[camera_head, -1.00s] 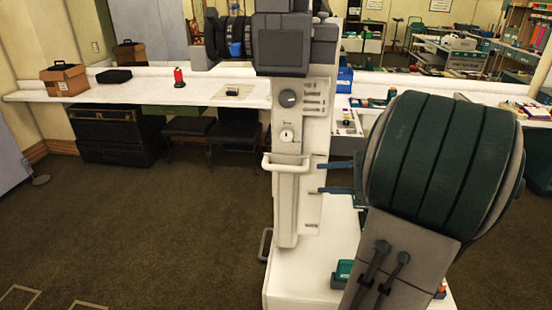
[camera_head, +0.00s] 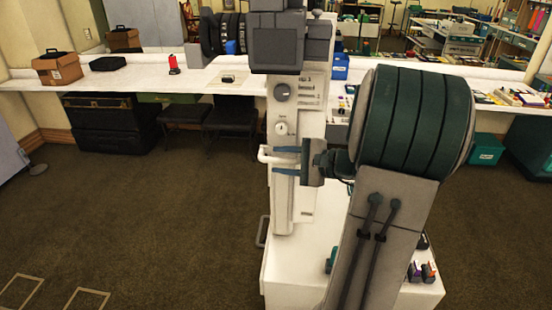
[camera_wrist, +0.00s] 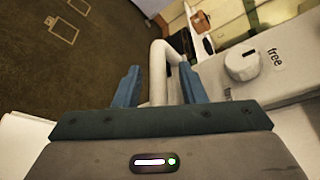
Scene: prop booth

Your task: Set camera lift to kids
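The camera lift is a white column (camera_head: 284,200) with a dark camera head (camera_head: 276,50) on top. Its front has a dark dial (camera_head: 282,92), small marks that I cannot read, and a white knob (camera_head: 281,128). In the wrist view the knob (camera_wrist: 240,66) has the word "free" beside it. A white bar handle (camera_head: 263,154) sticks out below the knob. My gripper (camera_head: 286,161) is open, with blue fingers above and below the handle.
The lift stands on a white base (camera_head: 290,270) with small coloured items on it. A long white counter (camera_head: 135,78) behind holds a brown box (camera_head: 58,69), a black case (camera_head: 108,63) and a red item (camera_head: 173,65).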

